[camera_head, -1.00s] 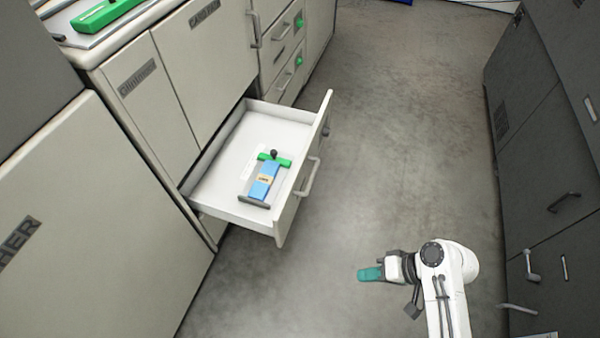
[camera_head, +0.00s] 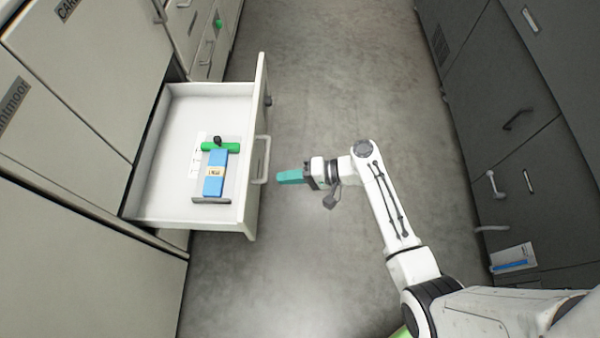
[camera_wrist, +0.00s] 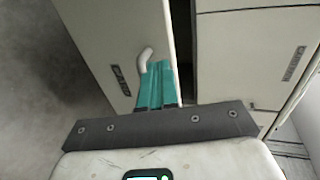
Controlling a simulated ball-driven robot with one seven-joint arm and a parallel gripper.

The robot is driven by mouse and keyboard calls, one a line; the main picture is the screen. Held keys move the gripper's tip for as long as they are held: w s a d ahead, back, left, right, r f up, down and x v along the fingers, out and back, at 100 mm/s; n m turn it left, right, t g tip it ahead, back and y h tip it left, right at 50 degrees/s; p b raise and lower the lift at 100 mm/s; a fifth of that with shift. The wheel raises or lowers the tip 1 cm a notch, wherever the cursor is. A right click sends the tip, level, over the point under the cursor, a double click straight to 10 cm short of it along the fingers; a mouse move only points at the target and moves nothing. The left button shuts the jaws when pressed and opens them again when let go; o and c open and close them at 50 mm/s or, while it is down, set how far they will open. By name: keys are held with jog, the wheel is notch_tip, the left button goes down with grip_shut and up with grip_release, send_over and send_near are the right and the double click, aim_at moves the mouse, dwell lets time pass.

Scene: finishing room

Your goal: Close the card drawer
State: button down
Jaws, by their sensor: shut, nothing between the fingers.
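The card drawer (camera_head: 150,205) stands pulled out from the left cabinet in the head view. Its front panel (camera_head: 257,200) has a pale bar handle (camera_head: 262,160) facing right. Inside lie a blue block with a label (camera_head: 214,182), a green piece with a dark knob (camera_head: 222,147) and a white card. My gripper (camera_head: 280,177), with teal fingers, is shut and empty, just right of the handle. In the wrist view the teal fingertips (camera_wrist: 158,68) overlap the lower end of the handle (camera_wrist: 146,54); I cannot tell whether they touch it.
Pale cabinets (camera_head: 80,255) line the left side, and dark grey cabinets (camera_head: 525,130) with handles line the right. A white and blue item (camera_head: 514,258) is at the lower right. The grey floor (camera_head: 330,70) between them is clear.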

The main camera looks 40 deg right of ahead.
aim_at(248, 180)
jog(key=x, duration=0.6)
jog(key=shift+a+r, duration=0.1)
jog(key=shift+r, duration=0.25)
jog(key=shift+w+a, duration=0.45)
jog(key=shift+a, duration=0.2)
jog(key=shift+w+a, duration=0.4)
jog(key=shift+a, duration=0.15)
jog(key=w+a+b, duration=0.8)
jog(key=w+a, duration=0.1)
jog(key=a, duration=0.4)
jog(key=w+a+b, duration=0.8)
jog(key=w+a, duration=0.2)
jog(key=a, duration=0.3)
jog(key=shift+w+r, duration=0.1)
jog(key=shift+r, duration=0.15)
